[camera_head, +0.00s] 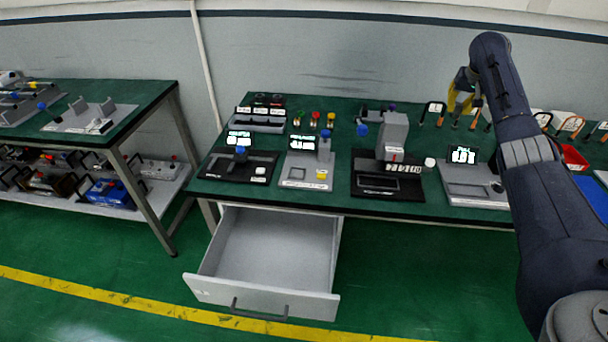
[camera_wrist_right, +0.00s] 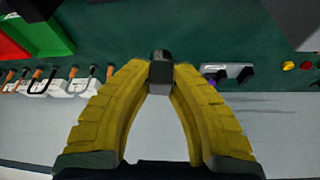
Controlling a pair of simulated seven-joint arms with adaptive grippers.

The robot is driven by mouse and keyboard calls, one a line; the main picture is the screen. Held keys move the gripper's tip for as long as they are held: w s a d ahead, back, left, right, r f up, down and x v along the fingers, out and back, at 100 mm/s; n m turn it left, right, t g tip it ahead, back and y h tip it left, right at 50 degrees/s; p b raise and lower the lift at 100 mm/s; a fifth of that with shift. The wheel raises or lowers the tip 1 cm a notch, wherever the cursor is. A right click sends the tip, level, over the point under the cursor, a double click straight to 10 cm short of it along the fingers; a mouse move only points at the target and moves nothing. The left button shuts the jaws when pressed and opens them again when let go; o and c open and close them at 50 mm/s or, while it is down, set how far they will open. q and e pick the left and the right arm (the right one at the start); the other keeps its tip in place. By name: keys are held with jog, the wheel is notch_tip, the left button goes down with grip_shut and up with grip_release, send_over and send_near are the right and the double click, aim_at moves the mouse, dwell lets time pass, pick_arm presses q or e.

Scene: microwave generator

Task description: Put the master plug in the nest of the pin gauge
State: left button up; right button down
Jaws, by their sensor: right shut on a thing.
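My right gripper (camera_head: 458,106) is raised above the back right part of the bench. In the right wrist view its yellow fingers (camera_wrist_right: 160,78) are shut on a small dark grey piece (camera_wrist_right: 160,74), which I take to be the master plug; only part of it shows. Gauge stations stand along the bench: a black one (camera_head: 232,174), a grey one with a blue-topped post (camera_head: 297,174), a black one with a grey column (camera_head: 391,140), and a grey one with a display (camera_head: 470,190). I cannot tell which is the pin gauge. My left gripper is not in view.
Small red and yellow knobs (camera_head: 315,118) stand at the back of the bench. Several orange-handled tools (camera_head: 433,112) stand in a row at the back right. A red bin (camera_head: 574,157) is at the right. An open, empty drawer (camera_head: 270,245) juts out in front.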

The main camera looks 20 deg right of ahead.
jog(key=w+a+r+n+y, duration=0.1)
jog(key=w+a, duration=0.3)
jog(key=a, duration=0.3)
jog(key=w+a+n, duration=0.2)
jog(key=w+a, duration=0.1)
jog(key=a, duration=0.4)
jog(key=r+n+y, duration=0.2)
jog(key=n+y, duration=0.1)
jog(key=n, duration=0.5)
send_over(294, 171)
jog(key=s, duration=0.2)
jog(key=shift+t, duration=0.3)
jog(key=f, duration=2)
jog(key=shift+w+d, duration=0.1)
jog(key=shift+d, duration=0.2)
jog(key=c, duration=1.3)
grip_release()
jog(key=shift+f, duration=0.1)
